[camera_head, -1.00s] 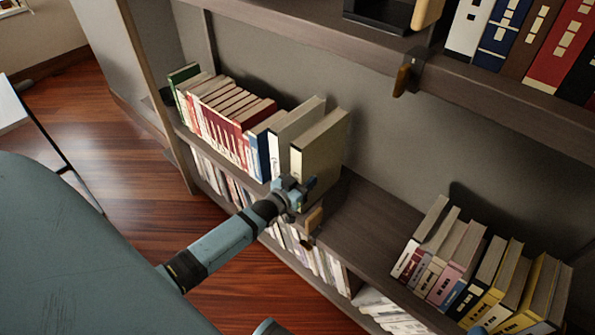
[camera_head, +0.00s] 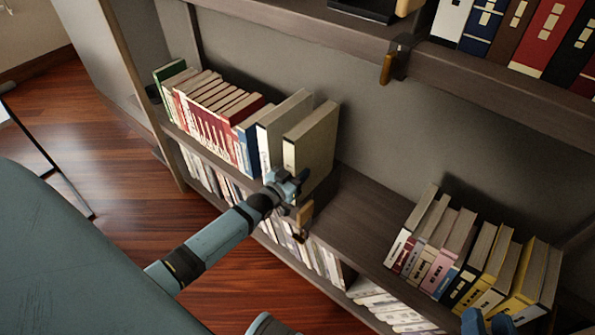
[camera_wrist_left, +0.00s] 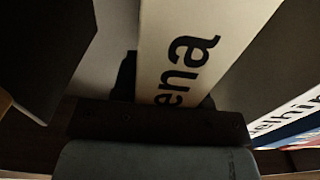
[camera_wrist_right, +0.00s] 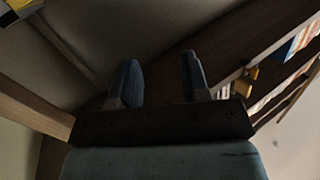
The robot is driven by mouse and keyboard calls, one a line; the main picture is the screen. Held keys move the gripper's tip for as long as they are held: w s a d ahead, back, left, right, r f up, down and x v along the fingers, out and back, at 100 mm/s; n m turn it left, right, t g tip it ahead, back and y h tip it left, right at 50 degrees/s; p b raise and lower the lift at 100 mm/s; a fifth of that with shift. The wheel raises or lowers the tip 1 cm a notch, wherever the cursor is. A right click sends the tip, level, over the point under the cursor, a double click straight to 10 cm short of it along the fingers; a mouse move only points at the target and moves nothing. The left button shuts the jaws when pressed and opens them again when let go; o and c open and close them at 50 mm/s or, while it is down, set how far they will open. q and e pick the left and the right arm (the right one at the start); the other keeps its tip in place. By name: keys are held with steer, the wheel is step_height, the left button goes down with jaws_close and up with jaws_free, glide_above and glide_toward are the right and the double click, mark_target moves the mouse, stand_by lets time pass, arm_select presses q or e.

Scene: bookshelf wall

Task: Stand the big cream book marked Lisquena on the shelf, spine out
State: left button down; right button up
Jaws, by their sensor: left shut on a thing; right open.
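The big cream book (camera_head: 312,145) stands upright on the middle shelf (camera_head: 365,220), at the right end of the left row, beside a white-spined book (camera_head: 278,132). Its spine faces out. In the left wrist view the cream spine (camera_wrist_left: 185,45) shows the letters "ena"; the rest of the name is out of frame. My left gripper (camera_head: 290,186) is shut on the book low at its spine, and its fingers are mostly hidden. My right gripper (camera_head: 486,323) shows at the lower right edge; in the right wrist view its fingers (camera_wrist_right: 158,80) are apart and empty.
Right of the cream book is a bare stretch of shelf, then a leaning row of books (camera_head: 465,255). A wooden-handled clip (camera_head: 388,66) hangs at the upper shelf's edge; another wooden piece (camera_head: 303,215) sits below my left gripper. More books fill the lower shelf.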

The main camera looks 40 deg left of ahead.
arm_select(q)
steer(key=shift+w+b, duration=0.1)
steer(key=shift+b, duration=1.35)
steer(key=shift+r+b, duration=0.35)
steer(key=shift+b, duration=0.05)
arm_select(e)
steer(key=shift+s+a+r+t+y, duration=0.1)
steer(key=shift+a+r+t+y, duration=0.2)
steer(key=shift+r, duration=0.25)
steer(key=shift+w+a+r+t+y, duration=0.1)
steer(key=shift+a+r+t+y, duration=0.2)
steer(key=shift+r+y, duration=0.25)
steer(key=shift+s+a+r+t+y, duration=0.1)
steer(key=shift+a+r+t+y, duration=0.15)
steer(key=shift+r, duration=0.35)
arm_select(q)
steer(key=shift+p, duration=0.35)
arm_select(e)
steer(key=shift+r+t, duration=0.25)
steer(key=shift+r, duration=0.25)
arm_select(q)
steer(key=shift+f, duration=0.15)
arm_select(e)
steer(key=shift+f, duration=0.15)
